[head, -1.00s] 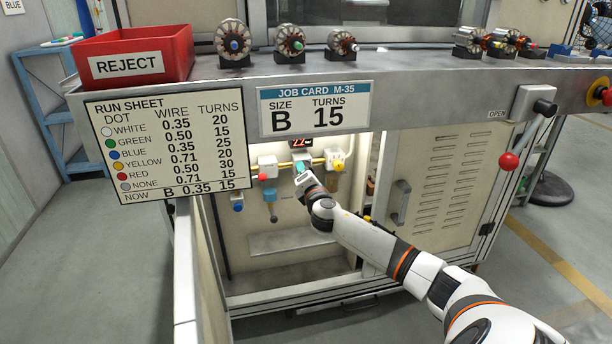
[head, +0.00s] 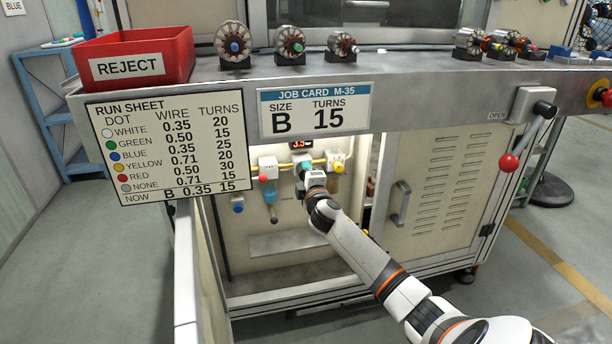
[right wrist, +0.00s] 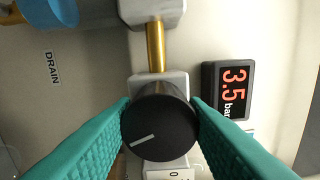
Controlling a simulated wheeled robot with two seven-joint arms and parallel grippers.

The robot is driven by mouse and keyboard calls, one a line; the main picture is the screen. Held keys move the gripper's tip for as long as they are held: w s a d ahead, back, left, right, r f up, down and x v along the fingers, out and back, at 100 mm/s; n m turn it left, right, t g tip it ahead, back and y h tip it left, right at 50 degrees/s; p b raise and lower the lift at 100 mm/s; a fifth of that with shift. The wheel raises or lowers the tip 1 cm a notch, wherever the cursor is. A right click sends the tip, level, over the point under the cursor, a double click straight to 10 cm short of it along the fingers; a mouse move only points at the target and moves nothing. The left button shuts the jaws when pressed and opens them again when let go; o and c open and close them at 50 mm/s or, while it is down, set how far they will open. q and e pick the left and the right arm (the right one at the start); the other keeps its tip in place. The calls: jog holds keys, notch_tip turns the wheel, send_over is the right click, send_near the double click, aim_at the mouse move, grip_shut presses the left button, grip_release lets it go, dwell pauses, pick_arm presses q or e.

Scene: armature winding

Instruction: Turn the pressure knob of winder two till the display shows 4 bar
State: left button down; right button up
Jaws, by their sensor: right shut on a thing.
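The black pressure knob (right wrist: 155,128), with a white pointer line, sits between the two teal fingers of my right gripper (right wrist: 161,112) in the right wrist view. The fingers touch it on both sides, so the gripper is shut on the knob. The pressure display (right wrist: 232,90) beside it shows 3.5 bar in red. In the head view, the display (head: 301,144) glows above my right gripper (head: 304,172), which reaches into the open cabinet and hides the knob. My left gripper is not in view.
A blue-bowled unit (head: 270,196) hangs left of the gripper, and a valve with a yellow knob (head: 338,167) is close on its right. The run sheet (head: 168,149) and job card (head: 314,108) hang above. The cabinet's open door (head: 186,270) stands at the left.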

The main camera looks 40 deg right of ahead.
dwell(0.4)
jog(key=o, duration=1)
jog(key=shift+c, duration=0.2)
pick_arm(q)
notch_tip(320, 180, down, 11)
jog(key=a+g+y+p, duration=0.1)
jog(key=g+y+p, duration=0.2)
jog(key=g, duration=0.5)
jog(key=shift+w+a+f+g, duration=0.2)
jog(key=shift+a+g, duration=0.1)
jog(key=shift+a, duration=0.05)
pick_arm(e)
jog(key=v, duration=1.2)
jog(key=shift+s, duration=0.1)
